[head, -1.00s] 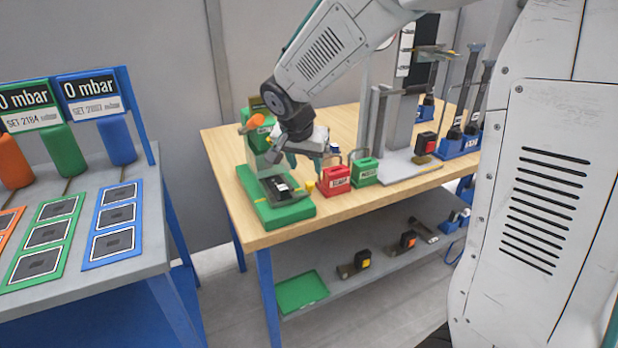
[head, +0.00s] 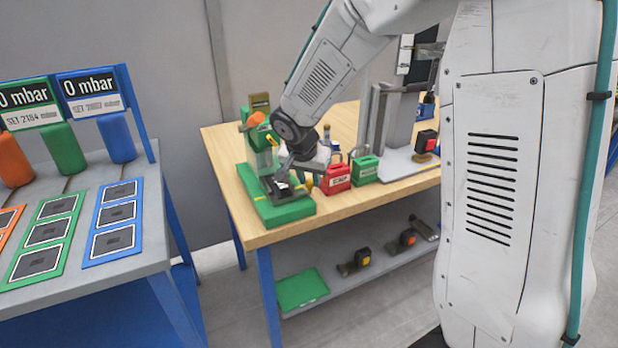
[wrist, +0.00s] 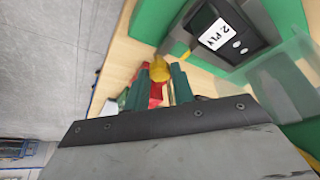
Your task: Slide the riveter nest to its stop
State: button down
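The riveter has a green base (head: 288,213) at the near left corner of the wooden table. Its dark nest (head: 283,194), with a white label, lies on that base. In the wrist view the nest (wrist: 238,45) shows a "2 PLY" label, and a yellow knob (wrist: 160,69) is at its near side. My gripper (wrist: 161,75) has its dark green fingers apart, one on each side of the knob. I cannot tell whether they touch it. In the head view my gripper (head: 303,176) is low beside the nest, partly hidden by my wrist.
A red box (head: 337,178) and a green box (head: 365,168), both with handles, stand right of the riveter. The riveter's clear guard (head: 262,160) is close to my wrist. A grey fixture (head: 398,125) stands farther right.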

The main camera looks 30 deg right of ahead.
jog(key=shift+w, duration=1.7)
jog(key=c, duration=1.2)
grip_release()
jog(key=shift+s, duration=0.1)
jog(key=v, duration=0.8)
jog(key=shift+f, duration=0.1)
